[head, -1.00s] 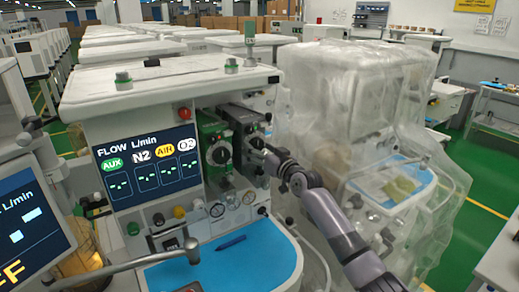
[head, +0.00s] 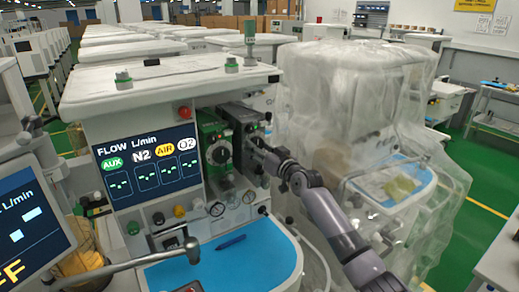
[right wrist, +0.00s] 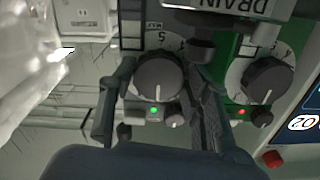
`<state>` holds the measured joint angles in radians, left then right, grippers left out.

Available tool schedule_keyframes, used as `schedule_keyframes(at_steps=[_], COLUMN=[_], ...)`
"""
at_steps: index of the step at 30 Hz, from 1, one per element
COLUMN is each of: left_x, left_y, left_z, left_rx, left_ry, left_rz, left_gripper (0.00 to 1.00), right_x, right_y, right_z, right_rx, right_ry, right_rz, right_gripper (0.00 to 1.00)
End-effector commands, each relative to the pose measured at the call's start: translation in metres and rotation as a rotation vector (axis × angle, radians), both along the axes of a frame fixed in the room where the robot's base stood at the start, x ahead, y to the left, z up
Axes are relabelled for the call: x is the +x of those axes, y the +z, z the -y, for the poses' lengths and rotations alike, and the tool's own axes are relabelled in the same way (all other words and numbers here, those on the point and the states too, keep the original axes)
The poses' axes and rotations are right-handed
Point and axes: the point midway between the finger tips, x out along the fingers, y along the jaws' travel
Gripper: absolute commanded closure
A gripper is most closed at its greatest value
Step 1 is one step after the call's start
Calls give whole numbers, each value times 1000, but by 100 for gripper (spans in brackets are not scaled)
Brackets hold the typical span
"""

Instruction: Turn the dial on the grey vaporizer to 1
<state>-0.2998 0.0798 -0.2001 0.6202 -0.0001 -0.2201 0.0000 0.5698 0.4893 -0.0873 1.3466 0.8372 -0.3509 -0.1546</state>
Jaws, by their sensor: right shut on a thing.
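The grey vaporizer (head: 240,117) stands on the anaesthesia cart, just right of the green vaporizer (head: 211,128). In the right wrist view its dark round dial (right wrist: 158,76) has a white pointer line on its lower part. Scale figures show above the dial, but the one at the pointer cannot be read. My right gripper (head: 257,146) is at the grey vaporizer's front. In the wrist view its fingers (right wrist: 160,84) lie on either side of the dial, shut on it. In the head view the gripper partly hides the dial. My left gripper is out of view.
The green vaporizer's dial (right wrist: 267,80) is close beside my right finger. A flow screen (head: 148,165) is left of the vaporizers. A blue work surface (head: 255,262) with a pen lies below. A plastic-covered cart (head: 345,95) stands close on the right.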

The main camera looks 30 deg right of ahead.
Motion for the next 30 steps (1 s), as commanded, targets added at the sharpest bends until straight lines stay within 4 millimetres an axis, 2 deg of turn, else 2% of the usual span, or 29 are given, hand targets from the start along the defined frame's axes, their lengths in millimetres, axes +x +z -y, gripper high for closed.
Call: schedule_keyframes(at_steps=[11, 19, 30], left_x=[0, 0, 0], left_y=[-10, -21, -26], left_z=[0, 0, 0], left_rx=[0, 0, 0], left_ry=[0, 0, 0], left_rz=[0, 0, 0], left_gripper=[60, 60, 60], right_x=[0, 0, 0], right_y=[-2, -1, 0], right_z=[1, 2, 2], right_rx=[-111, -310, -542], right_ry=[-5, -12, -20], right_rz=[9, 26, 43], right_gripper=[84, 84, 84])
